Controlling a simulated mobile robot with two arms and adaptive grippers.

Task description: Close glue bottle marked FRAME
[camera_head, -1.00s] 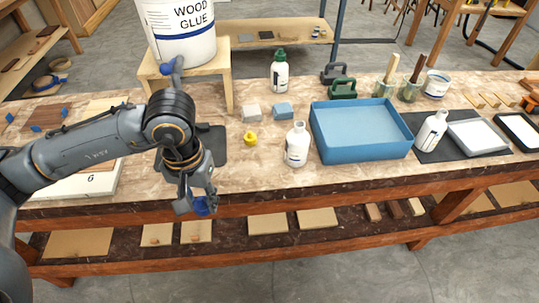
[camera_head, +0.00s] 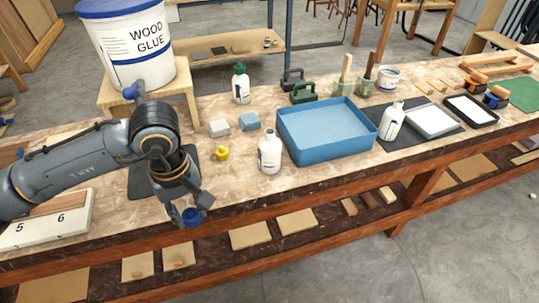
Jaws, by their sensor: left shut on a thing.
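My left gripper (camera_head: 188,212) is over the bench's front edge, shut on a small blue cap-like thing (camera_head: 190,217). A white open-topped bottle (camera_head: 269,153) stands upright to its right, apart from it. A yellow cap (camera_head: 221,153) lies on the bench left of that bottle. Another white bottle (camera_head: 391,122), without a visible cap, stands right of the blue tray. A white bottle with a green cap (camera_head: 241,87) stands farther back. The bottle labels are too small to read, so I cannot tell which is marked FRAME. My right gripper is not in view.
A large wood glue tub (camera_head: 131,50) sits on a wooden stand (camera_head: 183,95) behind my left arm. A blue tray (camera_head: 328,146) lies right of the open bottle.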

